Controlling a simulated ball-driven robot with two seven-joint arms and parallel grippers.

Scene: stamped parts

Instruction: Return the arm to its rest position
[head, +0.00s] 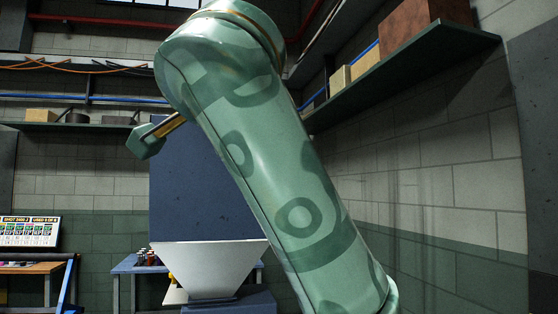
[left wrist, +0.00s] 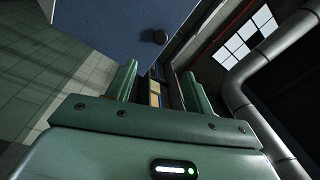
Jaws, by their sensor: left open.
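A thick green arm link of mine (head: 275,165) with ring markings rises through the middle of the head view, leaning from lower right to upper left. A small green part on a gold-edged bar (head: 148,138) sticks out to its left; I cannot tell which part of the arm it is. My left gripper (left wrist: 160,84) shows in the left wrist view with its two green fingers apart. Nothing is seen between them but the distant background. My right gripper is in neither view.
A dark blue panel (head: 195,185) stands behind a pale hopper (head: 208,268). A blue table (head: 128,266) with small parts and a screen (head: 29,232) are at left. A wall shelf (head: 410,62) holds boxes at upper right. The left wrist view shows a pipe (left wrist: 238,100) at right.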

